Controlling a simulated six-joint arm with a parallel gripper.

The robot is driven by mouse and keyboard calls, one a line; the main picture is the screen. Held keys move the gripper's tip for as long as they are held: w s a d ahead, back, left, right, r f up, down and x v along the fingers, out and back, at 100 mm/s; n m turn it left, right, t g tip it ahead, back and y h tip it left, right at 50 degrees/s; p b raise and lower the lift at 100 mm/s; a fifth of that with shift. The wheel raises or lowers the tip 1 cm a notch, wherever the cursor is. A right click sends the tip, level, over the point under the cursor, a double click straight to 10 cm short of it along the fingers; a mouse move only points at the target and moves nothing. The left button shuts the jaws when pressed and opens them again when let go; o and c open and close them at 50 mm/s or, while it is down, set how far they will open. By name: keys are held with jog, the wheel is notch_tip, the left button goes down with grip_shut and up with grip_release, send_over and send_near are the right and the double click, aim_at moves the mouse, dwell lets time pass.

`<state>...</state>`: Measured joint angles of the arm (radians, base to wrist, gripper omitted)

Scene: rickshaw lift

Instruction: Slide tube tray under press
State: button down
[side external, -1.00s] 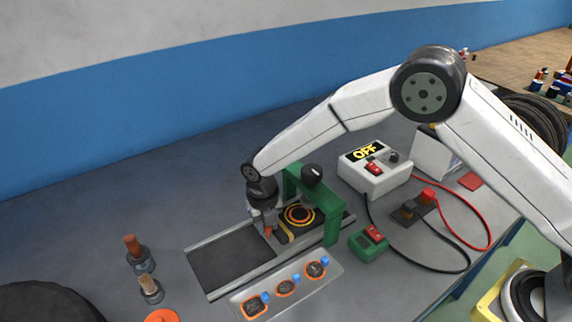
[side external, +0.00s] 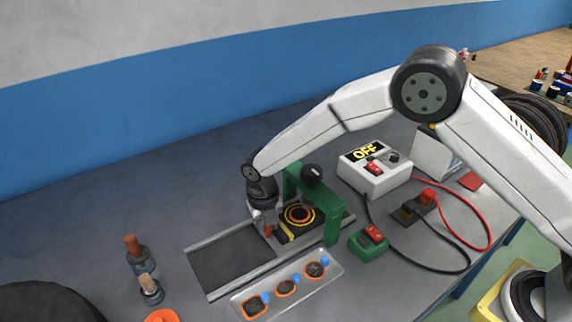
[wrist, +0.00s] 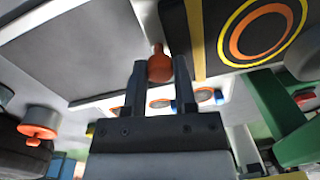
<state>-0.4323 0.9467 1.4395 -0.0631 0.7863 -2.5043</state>
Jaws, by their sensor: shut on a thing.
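The tube tray (side external: 299,216) is a dark plate with orange and yellow rings on its top. It lies on the slide rails beneath the green press frame (side external: 331,217), which has a black knob on top. In the wrist view the ringed tray (wrist: 213,45) is at the upper right. My gripper (side external: 266,226) is at the tray's left end, its fingers pointing down. Part of the tray is hidden behind the press frame.
The left part of the slide bed (side external: 230,262) is bare. A box reading OFF (side external: 373,172), a green switch (side external: 368,243) and cables are at the right. Two pegs (side external: 139,255) stand at the left.

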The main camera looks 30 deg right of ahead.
aim_at(282, 223)
dwell(0.3)
jog(key=shift+d, duration=2.1)
jog(key=shift+c, duration=2.1)
grip_release()
jog(key=shift+a+r, duration=0.1)
jog(key=shift+r, duration=0.05)
jog(key=shift+r, duration=0.2)
jog(key=shift+a+r, duration=0.15)
jog(key=shift+r, duration=3.4)
